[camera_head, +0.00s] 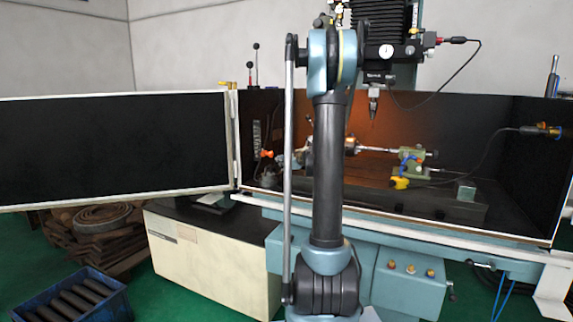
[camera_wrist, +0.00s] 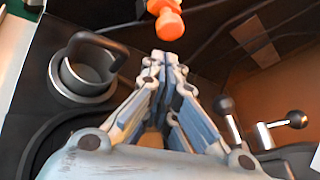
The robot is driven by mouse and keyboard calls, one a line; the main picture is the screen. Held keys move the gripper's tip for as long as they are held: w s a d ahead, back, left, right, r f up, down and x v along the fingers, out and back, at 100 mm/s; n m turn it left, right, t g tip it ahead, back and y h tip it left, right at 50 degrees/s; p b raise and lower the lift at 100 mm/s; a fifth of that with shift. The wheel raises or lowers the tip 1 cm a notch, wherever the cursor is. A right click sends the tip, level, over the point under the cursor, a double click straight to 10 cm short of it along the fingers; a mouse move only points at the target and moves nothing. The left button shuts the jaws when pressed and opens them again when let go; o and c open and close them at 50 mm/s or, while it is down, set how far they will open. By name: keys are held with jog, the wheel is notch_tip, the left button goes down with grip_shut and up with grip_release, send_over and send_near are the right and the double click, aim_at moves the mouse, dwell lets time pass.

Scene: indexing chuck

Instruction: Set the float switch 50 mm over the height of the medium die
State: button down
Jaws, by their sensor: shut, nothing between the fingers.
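My gripper (camera_wrist: 171,62) shows in the wrist view with its fingers closed together and nothing held between them. An orange, knob-like part (camera_wrist: 168,20), possibly the float switch, lies just beyond the fingertips, its top cut off by the picture edge. In the head view a small orange part (camera_head: 266,154) sits at the left inside the enclosure, below a pale scale-like strip (camera_head: 257,134); it may be the same part. I cannot make out the medium die for certain. My gripper is not clear in the head view, where my arm blocks the middle.
A grey cup-like fitting with a dark handle (camera_wrist: 86,72) is left of my fingers. Ball-ended levers (camera_wrist: 281,126) are at right. In the head view, a green fixture (camera_head: 411,155), a yellow part (camera_head: 400,183) and a grey block (camera_head: 466,191) stand at right. An open door (camera_head: 115,150) extends left.

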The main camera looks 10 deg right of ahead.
aim_at(265, 153)
jog(key=shift+x, duration=1.55)
notch_tip(265, 153, up, 4)
jog(key=shift+s, duration=0.1)
